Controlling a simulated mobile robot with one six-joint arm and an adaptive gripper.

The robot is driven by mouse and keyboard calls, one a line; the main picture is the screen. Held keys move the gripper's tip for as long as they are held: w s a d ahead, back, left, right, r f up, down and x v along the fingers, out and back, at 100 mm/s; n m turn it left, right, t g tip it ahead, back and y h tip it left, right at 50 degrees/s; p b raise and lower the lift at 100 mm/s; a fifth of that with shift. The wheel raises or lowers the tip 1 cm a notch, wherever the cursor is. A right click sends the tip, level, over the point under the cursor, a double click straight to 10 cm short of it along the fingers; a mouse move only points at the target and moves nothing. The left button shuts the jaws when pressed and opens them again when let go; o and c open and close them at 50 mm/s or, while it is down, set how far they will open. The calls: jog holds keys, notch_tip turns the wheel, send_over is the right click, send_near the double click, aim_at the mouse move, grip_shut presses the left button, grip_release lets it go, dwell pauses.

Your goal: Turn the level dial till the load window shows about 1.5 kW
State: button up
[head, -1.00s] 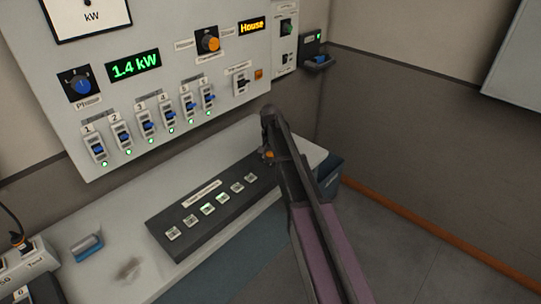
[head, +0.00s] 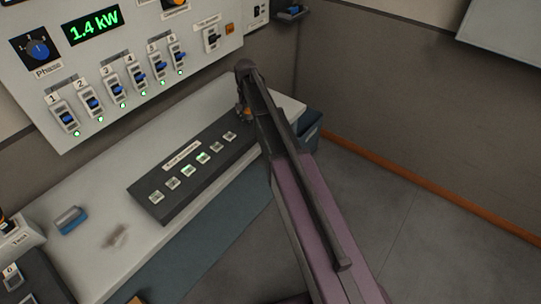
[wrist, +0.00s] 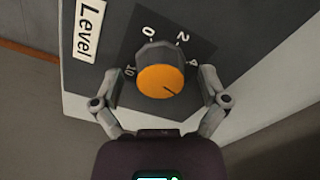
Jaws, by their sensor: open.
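The level dial (wrist: 160,82) is a dark knob with an orange face, beside a "Level" label (wrist: 88,28) in the wrist view. The figures 0, 2, 4 and 10 show around it. A dark line on its face points to the lower right, past the 4. My gripper (wrist: 160,76) is open, with one finger on each side of the dial; I cannot tell whether they touch it. In the head view my gripper (head: 246,106) is at the far end of the desk console, mostly hidden by my arm. The load window (head: 94,26) reads 1.4 kW in green.
The wall panel (head: 205,58) above holds several blue switches and a phase knob (head: 39,50). A dark bin (head: 308,128) stands beyond the desk. Open floor lies right.

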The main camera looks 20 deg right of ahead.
aim_at(248, 111)
jog(key=n, duration=0.8)
jog(key=shift+n, duration=0.4)
jog(key=n, duration=0.4)
jog(key=shift+n, duration=0.3)
jog(key=n, duration=0.4)
notch_tip(248, 111, up, 14)
jog(key=p, duration=1.4)
jog(key=s+f+m+b, duration=0.4)
jog(key=s, duration=0.6)
jog(key=s+f+m+b, duration=0.3)
jog(key=s+m+b, duration=0.1)
jog(key=s, duration=0.6)
jog(key=s+f+m+b, duration=0.3)
jog(key=s+f+m, duration=0.1)
jog(key=s, duration=0.6)
jog(key=shift+d+f+m+b, duration=0.35)
jog(key=shift+d+m+b, duration=0.05)
jog(key=shift+d, duration=0.05)
jog(key=shift+s, duration=0.1)
